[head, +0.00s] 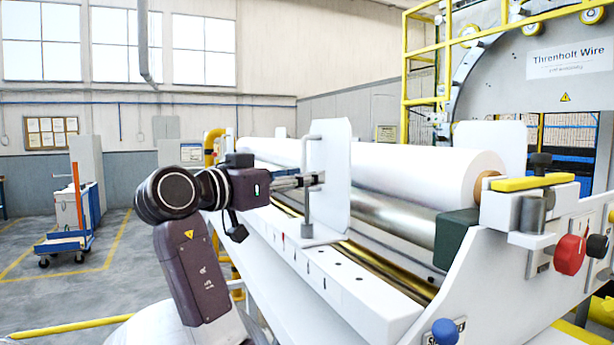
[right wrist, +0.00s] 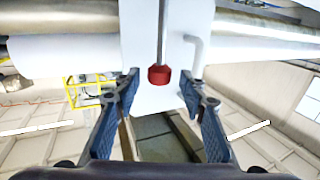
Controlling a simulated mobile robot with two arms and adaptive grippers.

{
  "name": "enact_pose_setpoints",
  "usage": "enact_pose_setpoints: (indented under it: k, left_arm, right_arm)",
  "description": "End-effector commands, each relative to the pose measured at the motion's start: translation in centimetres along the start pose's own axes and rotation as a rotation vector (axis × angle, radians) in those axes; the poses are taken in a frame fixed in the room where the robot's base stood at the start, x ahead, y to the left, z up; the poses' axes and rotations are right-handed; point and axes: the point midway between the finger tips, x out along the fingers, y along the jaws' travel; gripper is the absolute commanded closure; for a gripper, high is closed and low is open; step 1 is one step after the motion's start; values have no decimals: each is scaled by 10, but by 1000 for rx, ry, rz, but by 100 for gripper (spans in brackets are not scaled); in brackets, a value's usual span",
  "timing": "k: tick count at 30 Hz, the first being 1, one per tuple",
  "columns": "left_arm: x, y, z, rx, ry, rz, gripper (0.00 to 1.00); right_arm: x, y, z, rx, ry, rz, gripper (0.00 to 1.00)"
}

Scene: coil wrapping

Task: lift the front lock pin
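In the right wrist view, a thin grey rod with a red knob (right wrist: 159,75) on its end, apparently the front lock pin, shows between my fingertips. My right gripper (right wrist: 160,84) is open, with a visible gap on both sides of the red knob. In the head view, my right gripper (head: 312,180) reaches rightward to a grey upright rod (head: 306,208) in front of a white plate (head: 337,165). The fingers hide part of the rod there, and the red knob cannot be made out. My left gripper is not in view.
A large white roll (head: 430,172) lies behind the plate, with a metal roller (head: 395,212) below it. A white rail (head: 340,280) runs along the front. A red knob (head: 569,254) and a blue knob (head: 445,331) are at the right. Open floor and a cart (head: 75,220) are at the left.

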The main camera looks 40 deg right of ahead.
Motion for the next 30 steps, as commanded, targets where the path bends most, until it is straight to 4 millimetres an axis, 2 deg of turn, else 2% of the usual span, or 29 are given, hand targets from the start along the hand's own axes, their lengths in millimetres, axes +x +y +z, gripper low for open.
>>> enact_pose_setpoints:
  k: [9,15,20,30]
  left_arm:
    - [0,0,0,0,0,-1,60]
    - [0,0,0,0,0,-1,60]
    - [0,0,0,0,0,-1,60]
    - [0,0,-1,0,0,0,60]
  right_arm:
    - [-69,0,-1,1,3,-4,62]
    - [-95,0,-1,2,2,-3,62]
    - [-102,1,-1,2,2,0,62]
    - [-102,1,-1,2,3,0,62]
